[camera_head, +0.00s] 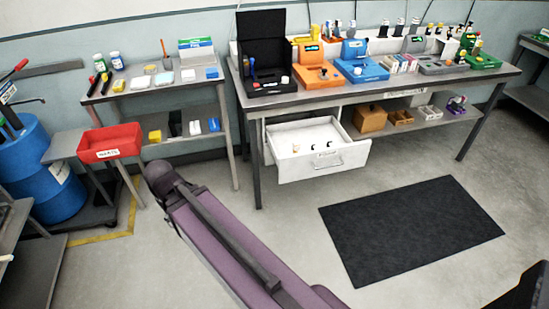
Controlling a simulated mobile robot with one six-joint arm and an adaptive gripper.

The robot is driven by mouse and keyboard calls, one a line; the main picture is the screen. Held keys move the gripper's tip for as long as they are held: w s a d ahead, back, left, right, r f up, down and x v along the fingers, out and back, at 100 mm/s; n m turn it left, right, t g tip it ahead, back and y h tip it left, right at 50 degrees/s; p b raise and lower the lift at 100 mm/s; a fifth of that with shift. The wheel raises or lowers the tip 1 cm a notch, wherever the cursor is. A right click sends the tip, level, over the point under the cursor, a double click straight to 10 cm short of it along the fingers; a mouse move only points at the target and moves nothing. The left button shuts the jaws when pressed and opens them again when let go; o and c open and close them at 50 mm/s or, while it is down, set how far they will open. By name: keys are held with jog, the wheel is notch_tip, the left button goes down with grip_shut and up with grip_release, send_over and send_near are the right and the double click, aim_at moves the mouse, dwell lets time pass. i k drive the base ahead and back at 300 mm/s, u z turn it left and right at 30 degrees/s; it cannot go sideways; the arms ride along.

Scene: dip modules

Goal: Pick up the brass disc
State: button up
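I cannot make out a brass disc in the head view; the small items on the benches and in the drawer are too small to tell apart. An open white drawer (290,150) under the long bench holds a few small black and pale items. My gripper cannot be seen. A purple link of my own arm crosses the lower middle of the picture, and its dark rounded end lies in front of the floor near the red bin.
The long bench (225,72) carries an open black case (264,40), an orange device (318,77), a blue device (362,71) and a green device (484,62). A smaller bench (150,101) stands left, near a red bin (110,143) and blue drum (40,175). A black mat (410,230) lies on open floor.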

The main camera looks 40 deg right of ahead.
aim_at(296, 144)
jog(key=u, duration=0.45)
jog(key=k, duration=1.2)
jog(key=z, duration=1.55)
jog(key=i, duration=0.7)
jog(key=u, duration=0.15)
